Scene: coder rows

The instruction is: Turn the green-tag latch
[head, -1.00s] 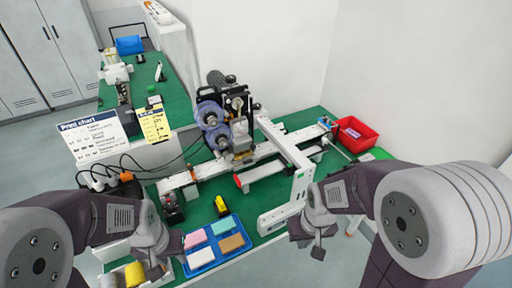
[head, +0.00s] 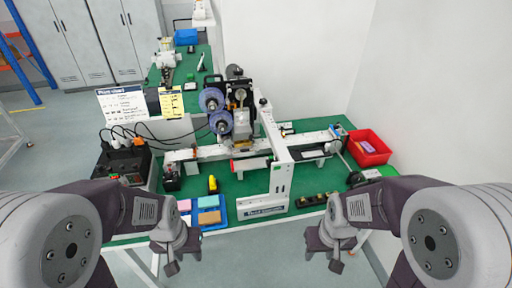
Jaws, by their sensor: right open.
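The coding machine (head: 241,118) stands on the green bench, with two purple reels (head: 212,100) and a black frame. A white upright panel (head: 279,181) stands at its front right. I cannot make out a green-tag latch for certain; the small details on the machine are too fine to tell. My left gripper (head: 171,266) hangs at the bench's front edge, below the blue tray and away from the machine; its jaws are not clear. My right gripper (head: 324,263) is open in front of the bench edge, right of the panel and touching nothing.
A blue tray (head: 224,220) with coloured blocks lies at the bench front. A yellow-and-black item (head: 212,185) stands behind it. A red bin (head: 380,150) is at the right end. A black box with cables (head: 124,160) sits at the left. Green surface (head: 238,190) is bare left of the panel.

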